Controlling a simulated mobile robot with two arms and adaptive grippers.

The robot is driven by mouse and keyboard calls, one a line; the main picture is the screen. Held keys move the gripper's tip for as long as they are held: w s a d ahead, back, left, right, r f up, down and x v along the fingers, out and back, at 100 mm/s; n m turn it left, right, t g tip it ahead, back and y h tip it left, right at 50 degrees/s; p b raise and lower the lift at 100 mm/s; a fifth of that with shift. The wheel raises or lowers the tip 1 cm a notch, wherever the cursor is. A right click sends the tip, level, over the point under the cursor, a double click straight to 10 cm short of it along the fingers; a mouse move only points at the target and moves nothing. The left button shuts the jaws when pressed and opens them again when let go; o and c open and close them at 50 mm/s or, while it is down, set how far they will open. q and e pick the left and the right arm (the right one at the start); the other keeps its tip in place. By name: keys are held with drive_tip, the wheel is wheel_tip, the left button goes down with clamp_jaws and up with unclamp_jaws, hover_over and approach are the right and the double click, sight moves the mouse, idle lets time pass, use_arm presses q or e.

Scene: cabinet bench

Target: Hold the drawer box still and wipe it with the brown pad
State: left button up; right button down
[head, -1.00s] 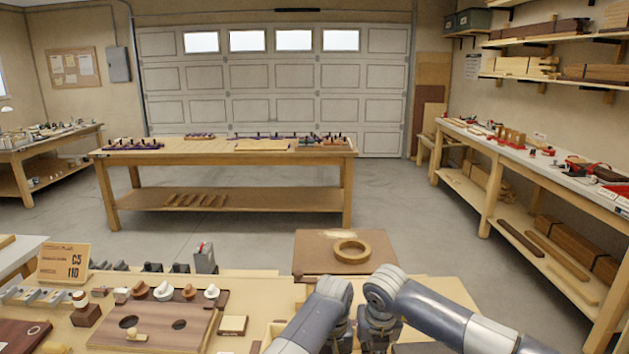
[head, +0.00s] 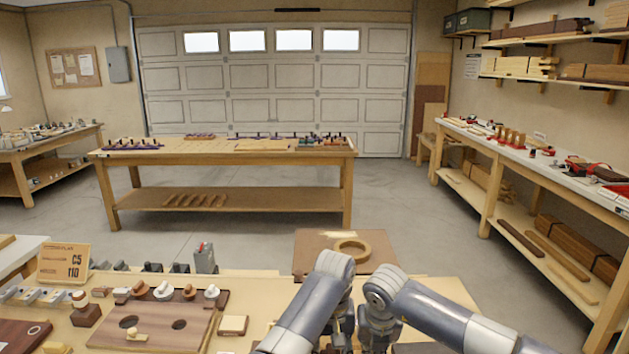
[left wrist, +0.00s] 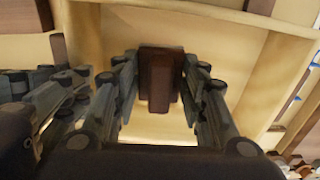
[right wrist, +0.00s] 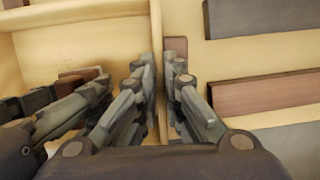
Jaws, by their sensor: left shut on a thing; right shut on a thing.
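The drawer box is pale wood and open on top, with its inside showing in the left wrist view (left wrist: 235,32) and one side wall in the right wrist view (right wrist: 157,25). My left gripper (left wrist: 160,68) is shut on the brown pad (left wrist: 160,85), a dark block held inside the box. I cannot tell whether the pad touches the wood. My right gripper (right wrist: 160,68) is shut on the box's side wall, one finger on each side. In the head view my forearms hide most of the box, and the fingertips are not clear.
A brown board (head: 312,262) with a wooden ring (head: 352,248) lies beyond my arms. A board with two round holes (head: 150,330) and several small knobs is at the left. Dark and brown wood strips (right wrist: 265,90) lie beside the box's outer side.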

use_arm(q)
drive_tip(key=shift+r, duration=2.6)
use_arm(e)
drive_tip(key=shift+s+f, duration=0.15)
drive_tip(key=shift+f, duration=0.05)
use_arm(q)
drive_tip(key=shift+a, duration=0.1)
use_arm(e)
drive_tip(key=c, duration=1.6)
unclamp_jaws()
drive_tip(key=shift+a, duration=0.1)
drive_tip(key=shift+c, duration=0.2)
